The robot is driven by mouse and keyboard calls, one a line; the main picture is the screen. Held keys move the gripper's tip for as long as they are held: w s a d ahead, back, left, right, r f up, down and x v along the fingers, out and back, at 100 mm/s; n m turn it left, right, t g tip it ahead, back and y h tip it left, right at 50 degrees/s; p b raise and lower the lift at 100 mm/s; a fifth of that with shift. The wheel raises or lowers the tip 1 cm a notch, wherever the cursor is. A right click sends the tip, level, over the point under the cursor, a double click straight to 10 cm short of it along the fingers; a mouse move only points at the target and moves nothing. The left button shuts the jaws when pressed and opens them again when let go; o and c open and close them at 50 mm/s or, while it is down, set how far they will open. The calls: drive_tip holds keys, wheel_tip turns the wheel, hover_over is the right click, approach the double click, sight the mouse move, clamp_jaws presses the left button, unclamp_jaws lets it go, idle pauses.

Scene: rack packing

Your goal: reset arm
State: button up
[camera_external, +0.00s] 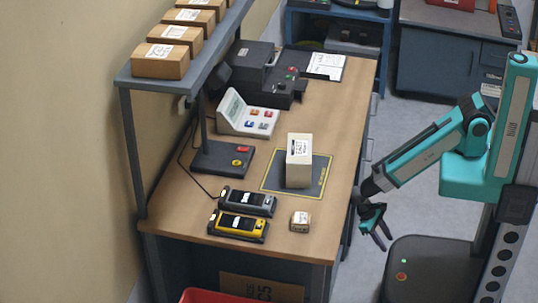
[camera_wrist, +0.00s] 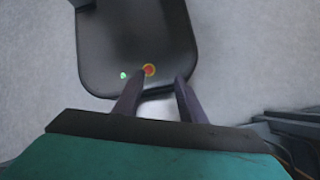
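My gripper (camera_external: 376,231) hangs low beside the table's right edge in the external view, with its fingers pointing down and to the right. In the wrist view its two fingers (camera_wrist: 157,103) stand apart with nothing between them. Below them the wrist view shows my own dark base with a red button and a green light. My teal arm is folded down from its column on the right and touches nothing that I can see.
The wooden table (camera_external: 180,208) holds a tall box (camera_external: 299,162) on a yellow-edged mat (camera_external: 322,187), a small box (camera_external: 300,221), a grey scanner (camera_external: 248,202) and a yellow scanner (camera_external: 238,226). A shelf (camera_external: 210,55) bears several cartons. A red bin (camera_external: 205,296) sits at the front.

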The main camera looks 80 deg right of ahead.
drive_tip(key=s+d+r+p, duration=0.1)
drive_tip(key=s+d+r, duration=0.2)
drive_tip(key=d, duration=0.3)
drive_tip(key=w+d+f+n+b, duration=0.1)
drive_tip(key=d+f+n+b, duration=0.1)
drive_tip(key=d+f+n, duration=0.1)
drive_tip(key=shift+w+d+f+n+t+b, duration=0.4)
drive_tip(key=shift+f+n, duration=0.2)
drive_tip(key=shift+f, duration=0.55)
wheel_tip(320, 180, down, 5)
drive_tip(key=b, duration=0.5)
drive_tip(key=shift+f, duration=0.15)
idle(1.3)
